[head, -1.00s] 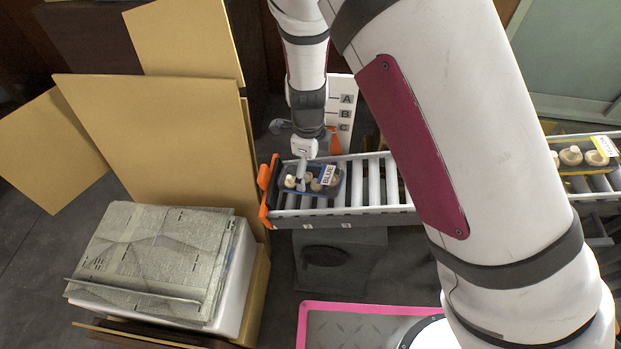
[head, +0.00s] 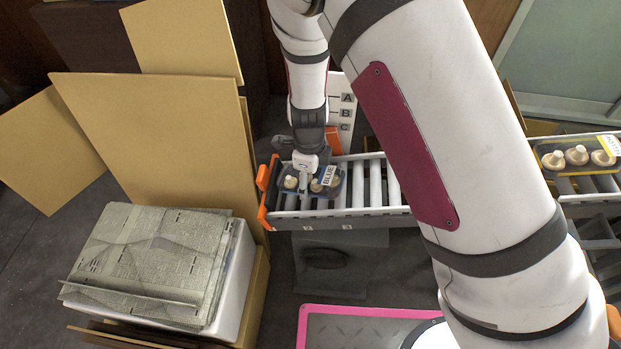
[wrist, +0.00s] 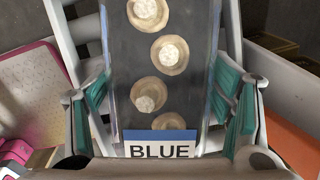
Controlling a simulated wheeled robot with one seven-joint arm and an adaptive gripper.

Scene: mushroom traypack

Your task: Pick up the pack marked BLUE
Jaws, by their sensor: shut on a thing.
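The pack marked BLUE (head: 331,181) is a dark tray with pale mushrooms under a clear cover, at the left end of the roller conveyor in the head view. In the wrist view the same pack (wrist: 160,92) lies lengthwise between the fingers, its BLUE label nearest the palm. My gripper (wrist: 165,105) is shut on the pack, with green pads along both sides. In the head view my gripper (head: 305,178) reaches down onto the pack from above. Whether the pack touches the rollers is hard to tell.
The roller conveyor (head: 372,211) has an orange end stop (head: 266,188) at its left. Another mushroom pack with a yellow label (head: 577,157) sits on the right section. A white board marked A, B, C (head: 346,100) stands behind. Cardboard sheets (head: 150,140) and stacked newspapers (head: 150,262) are at left.

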